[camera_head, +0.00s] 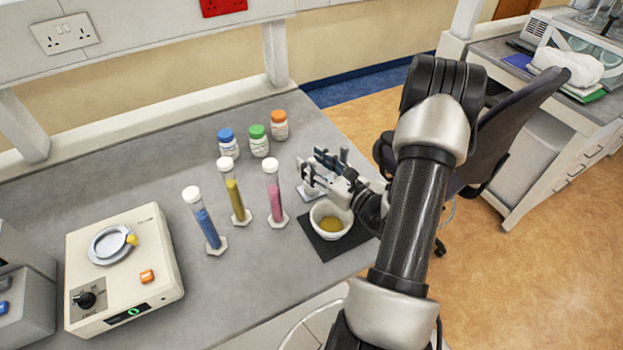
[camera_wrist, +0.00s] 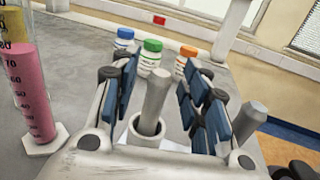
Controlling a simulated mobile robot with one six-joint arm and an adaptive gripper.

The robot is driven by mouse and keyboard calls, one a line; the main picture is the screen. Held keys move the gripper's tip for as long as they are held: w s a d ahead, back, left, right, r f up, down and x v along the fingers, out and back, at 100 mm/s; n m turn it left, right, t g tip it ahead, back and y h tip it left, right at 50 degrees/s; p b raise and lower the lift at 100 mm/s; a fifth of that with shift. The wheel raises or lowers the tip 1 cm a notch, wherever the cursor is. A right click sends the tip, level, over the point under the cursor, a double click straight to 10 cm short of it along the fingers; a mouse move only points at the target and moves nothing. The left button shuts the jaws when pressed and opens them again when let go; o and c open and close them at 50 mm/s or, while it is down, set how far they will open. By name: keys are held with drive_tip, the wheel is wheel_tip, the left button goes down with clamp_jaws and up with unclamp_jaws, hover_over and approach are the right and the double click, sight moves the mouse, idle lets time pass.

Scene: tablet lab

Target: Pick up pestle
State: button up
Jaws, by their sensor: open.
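The pestle (camera_wrist: 156,98) is a light grey rod standing upright in a round white holder (camera_wrist: 134,135) in the wrist view. My gripper (camera_wrist: 160,82) is open, with one blue-padded finger on each side of the pestle. A gap shows between the rod and both fingers, and nothing is held. In the head view my gripper (camera_head: 328,170) is low over the bench behind the white mortar (camera_head: 318,225), which holds yellow-brown powder. There my fingers largely hide the pestle.
A second grey rod (camera_wrist: 250,118) stands close outside my right finger. Cylinders with blue (camera_head: 206,225), yellow (camera_head: 236,200) and pink (camera_head: 274,198) contents stand left of the mortar. Three capped bottles (camera_head: 258,143) stand behind. A cream instrument (camera_head: 160,260) sits at left. The mortar's mat (camera_head: 322,248) is black.

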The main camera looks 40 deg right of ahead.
drive_tip(key=shift+w, duration=0.5)
drive_tip(key=shift+c, duration=0.6)
clamp_jaws()
